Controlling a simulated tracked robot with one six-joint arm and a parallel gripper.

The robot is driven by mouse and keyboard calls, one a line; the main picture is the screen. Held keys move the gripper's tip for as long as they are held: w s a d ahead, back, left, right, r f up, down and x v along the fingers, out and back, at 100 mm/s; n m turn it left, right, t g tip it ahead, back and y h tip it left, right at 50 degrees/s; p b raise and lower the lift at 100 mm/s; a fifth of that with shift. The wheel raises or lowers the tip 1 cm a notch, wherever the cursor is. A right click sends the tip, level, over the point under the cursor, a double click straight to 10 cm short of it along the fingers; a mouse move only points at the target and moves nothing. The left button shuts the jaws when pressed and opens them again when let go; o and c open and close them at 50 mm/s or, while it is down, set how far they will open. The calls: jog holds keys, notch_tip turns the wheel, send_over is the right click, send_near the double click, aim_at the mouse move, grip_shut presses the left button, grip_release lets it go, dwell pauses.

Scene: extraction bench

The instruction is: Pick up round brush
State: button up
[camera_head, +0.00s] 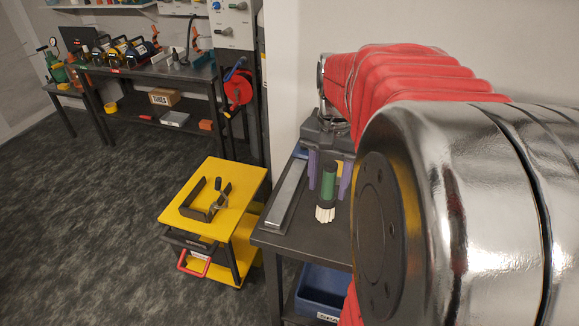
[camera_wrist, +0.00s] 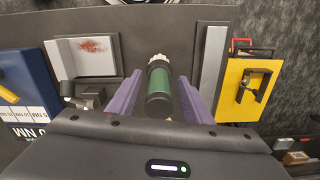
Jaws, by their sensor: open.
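The round brush (camera_head: 329,184) has a green and black handle and pale bristles; in the head view its bristles point down near the dark bench top. It also shows in the wrist view (camera_wrist: 159,89), between the two purple fingers. My gripper (camera_wrist: 160,77) is open, one finger on each side of the brush, with a visible gap on both sides. In the head view my gripper (camera_head: 329,172) is at the brush, partly hidden behind it. I cannot tell whether the bristles touch the bench.
A long metal tray (camera_head: 285,195) lies left of the brush on the dark bench (camera_head: 300,242). A blue bin (camera_head: 322,290) is underneath. A yellow cart (camera_head: 238,180) with a black bracket stands to the left. A stained light tray (camera_wrist: 88,58) lies left in the wrist view.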

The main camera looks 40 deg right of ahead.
aim_at(330, 164)
jog(key=c, duration=1.2)
jog(key=shift+o, duration=0.2)
jog(key=shift+r, duration=0.1)
notch_tip(330, 164, up, 10)
jog(key=shift+f, duration=0.1)
